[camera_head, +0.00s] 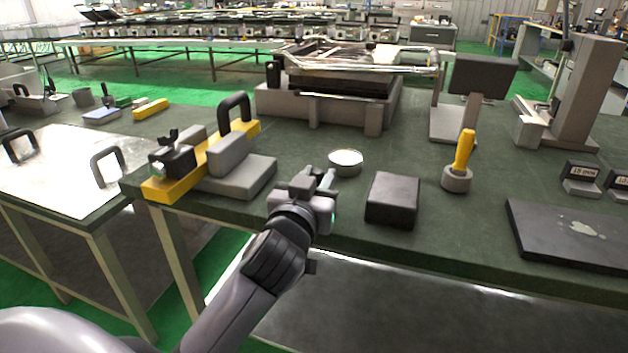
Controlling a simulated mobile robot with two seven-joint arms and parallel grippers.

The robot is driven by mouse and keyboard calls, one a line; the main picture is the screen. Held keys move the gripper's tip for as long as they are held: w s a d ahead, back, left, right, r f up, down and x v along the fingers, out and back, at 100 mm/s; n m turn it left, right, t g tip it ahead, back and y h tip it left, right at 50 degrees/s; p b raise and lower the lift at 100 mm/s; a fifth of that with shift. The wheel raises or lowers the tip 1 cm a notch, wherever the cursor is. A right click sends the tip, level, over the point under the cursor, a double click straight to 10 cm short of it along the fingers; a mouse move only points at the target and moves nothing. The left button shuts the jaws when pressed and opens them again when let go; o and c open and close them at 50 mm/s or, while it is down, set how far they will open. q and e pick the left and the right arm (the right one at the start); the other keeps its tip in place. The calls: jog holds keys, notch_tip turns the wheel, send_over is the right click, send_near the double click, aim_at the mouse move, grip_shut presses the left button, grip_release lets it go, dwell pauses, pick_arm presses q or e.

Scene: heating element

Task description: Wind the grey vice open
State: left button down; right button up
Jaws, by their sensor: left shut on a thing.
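My left gripper (321,182) is over the front edge of the green bench. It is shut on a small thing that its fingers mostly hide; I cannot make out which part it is. Left of the gripper, a stepped grey block (244,174) lies against a yellow bar (160,188) with a black arched handle (234,112) and a dark clamp-like part (174,160). This is the nearest vice-like thing, but I cannot tell for sure that it is the grey vice. The gripper stands apart from the grey block. My right gripper is not in view.
A round metal-rimmed tin (345,160) lies just behind the gripper. A dark block (392,199), a yellow-handled tool (463,155) and a flat dark plate (570,235) lie to the right. A large grey machine (330,100) stands behind. Bench front between block and plate is partly clear.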

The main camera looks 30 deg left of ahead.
pick_arm(q)
jog(key=shift+w+d+n+g+y, duration=0.1)
jog(key=shift+w+n+g+y, duration=0.15)
jog(key=shift+n+g+y, duration=0.45)
jog(key=shift+t, duration=0.3)
jog(key=c, duration=1)
grip_release()
jog(key=shift+o, duration=0.2)
